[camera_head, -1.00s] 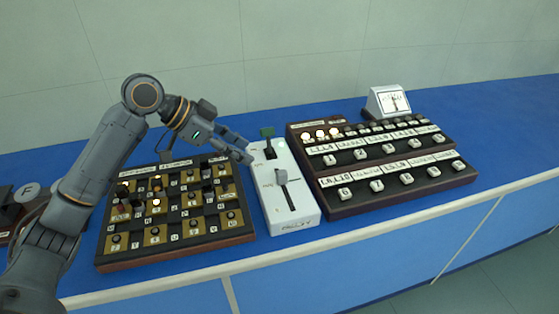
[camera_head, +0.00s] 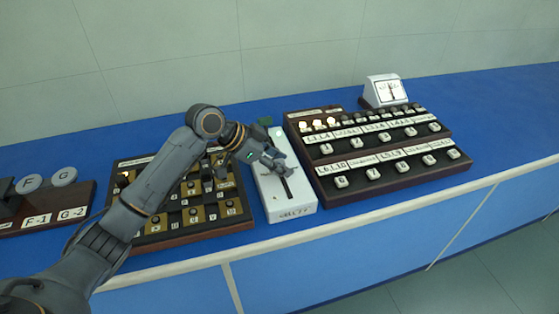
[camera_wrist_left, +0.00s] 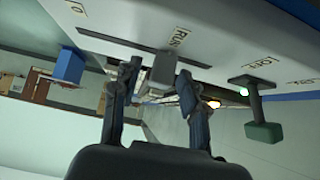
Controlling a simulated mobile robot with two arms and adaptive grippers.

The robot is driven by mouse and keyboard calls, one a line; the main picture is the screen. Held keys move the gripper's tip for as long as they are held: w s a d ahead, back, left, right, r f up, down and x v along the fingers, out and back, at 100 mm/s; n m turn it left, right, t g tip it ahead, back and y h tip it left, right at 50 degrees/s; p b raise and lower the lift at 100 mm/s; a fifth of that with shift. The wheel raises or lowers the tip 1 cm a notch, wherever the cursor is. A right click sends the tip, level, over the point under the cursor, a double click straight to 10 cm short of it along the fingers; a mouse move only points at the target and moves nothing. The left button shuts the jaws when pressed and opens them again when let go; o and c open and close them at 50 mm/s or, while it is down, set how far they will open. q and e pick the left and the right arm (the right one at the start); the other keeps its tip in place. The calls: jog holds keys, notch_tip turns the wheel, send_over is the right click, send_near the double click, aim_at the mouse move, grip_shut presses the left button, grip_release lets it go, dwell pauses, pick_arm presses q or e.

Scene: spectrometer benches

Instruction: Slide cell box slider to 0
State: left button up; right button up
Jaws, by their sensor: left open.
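The white cell box (camera_head: 294,211) stands on the blue bench with a dark slot along its top. In the left wrist view the box's face (camera_wrist_left: 215,30) carries a "0" label near one end of the slot and a "RUN" label beside it. My left gripper (camera_head: 283,166) is over the slot. In the left wrist view its open fingers (camera_wrist_left: 158,82) stand on either side of the grey slider knob (camera_wrist_left: 165,66); contact is not clear. The gripper mostly hides the knob in the head view. My right gripper is not in view.
A green-capped lever (camera_wrist_left: 263,132) rises from the box beside the slider. A dark board of switches (camera_head: 240,220) lies left of the box, partly under my left arm. A dark stepped panel (camera_head: 390,190) is close on the right. A white meter (camera_head: 385,90) stands behind it.

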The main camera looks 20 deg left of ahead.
pick_arm(q)
grip_shut()
jog(key=p, duration=0.5)
send_near(303, 194)
jog(key=x, duration=0.5)
jog(key=shift+w, duration=0.15)
jog(key=shift+d+f, duration=0.1)
jog(key=shift+d, duration=0.05)
jog(key=shift+f, duration=0.15)
grip_release()
jog(key=shift+r, duration=0.25)
jog(key=v, duration=1.2)
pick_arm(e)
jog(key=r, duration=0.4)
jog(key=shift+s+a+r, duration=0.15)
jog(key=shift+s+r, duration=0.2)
pick_arm(q)
jog(key=shift+f, duration=0.15)
